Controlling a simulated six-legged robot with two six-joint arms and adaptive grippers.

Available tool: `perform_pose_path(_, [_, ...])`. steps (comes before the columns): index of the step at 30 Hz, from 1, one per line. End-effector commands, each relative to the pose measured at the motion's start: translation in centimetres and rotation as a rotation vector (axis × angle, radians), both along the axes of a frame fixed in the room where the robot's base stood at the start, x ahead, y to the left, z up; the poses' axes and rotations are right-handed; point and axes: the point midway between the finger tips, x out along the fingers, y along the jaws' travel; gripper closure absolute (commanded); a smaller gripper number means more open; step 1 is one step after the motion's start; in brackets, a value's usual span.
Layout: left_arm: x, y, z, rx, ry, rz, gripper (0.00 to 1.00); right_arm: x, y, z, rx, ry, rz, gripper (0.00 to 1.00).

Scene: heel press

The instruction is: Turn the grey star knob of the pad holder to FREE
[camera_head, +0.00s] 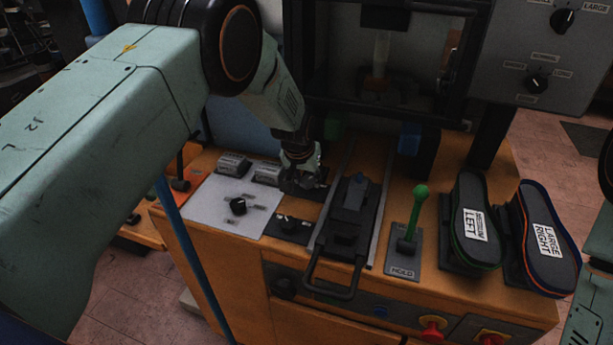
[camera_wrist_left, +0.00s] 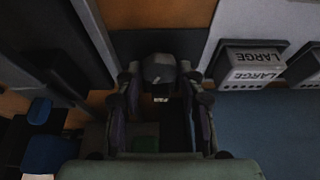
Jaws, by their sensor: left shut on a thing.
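My left gripper (camera_head: 303,178) reaches down to a dark plate on the orange bench, left of the black sliding carriage. In the left wrist view my left gripper (camera_wrist_left: 160,78) is shut on the grey star knob (camera_wrist_left: 158,68), with a finger on each side. The knob sits at the dark plate (camera_wrist_left: 197,45). In the head view the gripper hides the knob. A small pale label shows just below the knob in the wrist view, too blurred to read, so the knob's setting cannot be told. My right gripper is out of view.
The black carriage (camera_head: 347,210) with its loop handle lies between rails right of the gripper. A green-handled lever (camera_head: 419,205) and two labelled soles, medium left (camera_head: 475,210) and large right (camera_head: 543,228), are farther right. A pale panel (camera_head: 215,207) with a black dial is left.

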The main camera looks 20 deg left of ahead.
Motion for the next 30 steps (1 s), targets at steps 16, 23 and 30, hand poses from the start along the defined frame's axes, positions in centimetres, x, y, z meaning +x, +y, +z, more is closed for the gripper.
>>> perform_pose_path(16, [0.2,-0.4,-0.4,0.002,-0.006,0.391,0.93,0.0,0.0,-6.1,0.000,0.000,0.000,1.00])
perform_pose_path(23, [0.3,-0.6,-0.4,0.003,-0.005,0.603,0.93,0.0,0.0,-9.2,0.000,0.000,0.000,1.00])
perform_pose_path(30, [0.4,-0.8,-0.2,0.001,-0.005,0.831,0.93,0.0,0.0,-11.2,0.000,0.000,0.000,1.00])
